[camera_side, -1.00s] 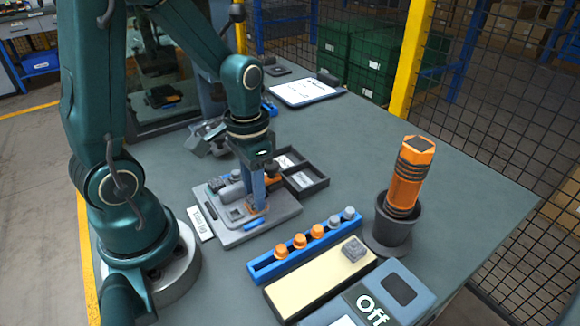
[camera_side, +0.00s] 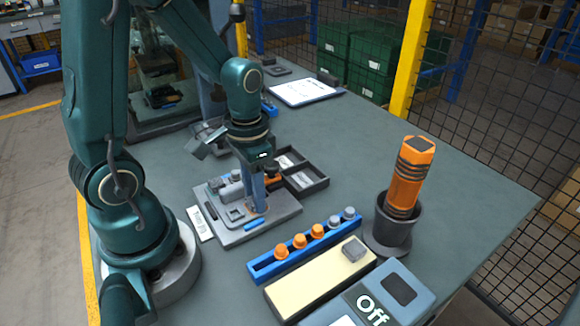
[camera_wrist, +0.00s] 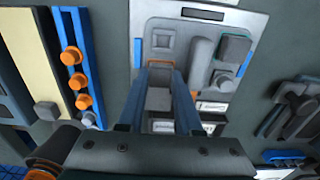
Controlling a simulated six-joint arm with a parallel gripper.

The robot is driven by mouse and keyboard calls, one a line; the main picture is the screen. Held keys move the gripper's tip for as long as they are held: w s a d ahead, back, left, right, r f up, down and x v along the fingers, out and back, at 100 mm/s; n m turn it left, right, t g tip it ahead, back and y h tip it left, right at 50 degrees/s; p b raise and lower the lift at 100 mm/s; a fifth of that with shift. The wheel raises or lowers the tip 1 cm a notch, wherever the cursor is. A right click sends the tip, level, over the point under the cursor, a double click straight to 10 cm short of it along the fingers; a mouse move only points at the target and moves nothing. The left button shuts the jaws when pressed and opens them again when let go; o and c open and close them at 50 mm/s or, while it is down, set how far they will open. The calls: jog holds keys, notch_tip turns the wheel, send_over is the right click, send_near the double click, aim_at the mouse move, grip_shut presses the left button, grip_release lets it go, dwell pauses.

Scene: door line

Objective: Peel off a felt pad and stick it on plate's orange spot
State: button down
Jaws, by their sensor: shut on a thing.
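My gripper (camera_side: 259,206) is low over the grey plate (camera_side: 228,238), with its blue fingers pointing down. In the wrist view, my gripper (camera_wrist: 164,100) is shut on a grey square felt pad (camera_wrist: 158,99) between the fingers. Whether the pad touches the plate is hard to tell. Another grey pad (camera_side: 354,248) sits on the far end of the cream strip (camera_side: 310,285). It also shows in the wrist view (camera_wrist: 47,110).
A blue rail (camera_side: 265,268) with orange and grey knobs lies between plate and strip. An orange ribbed tool (camera_side: 409,175) stands in a black cup (camera_side: 391,228). A dark tray (camera_side: 308,183) sits behind the plate. The right part of the table is clear.

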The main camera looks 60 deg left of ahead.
jog(key=shift+f, duration=0.1)
dwell(0.3)
jog(key=c, duration=0.5)
grip_release()
jog(key=shift+w+r, duration=0.1)
jog(key=shift+r, duration=2.45)
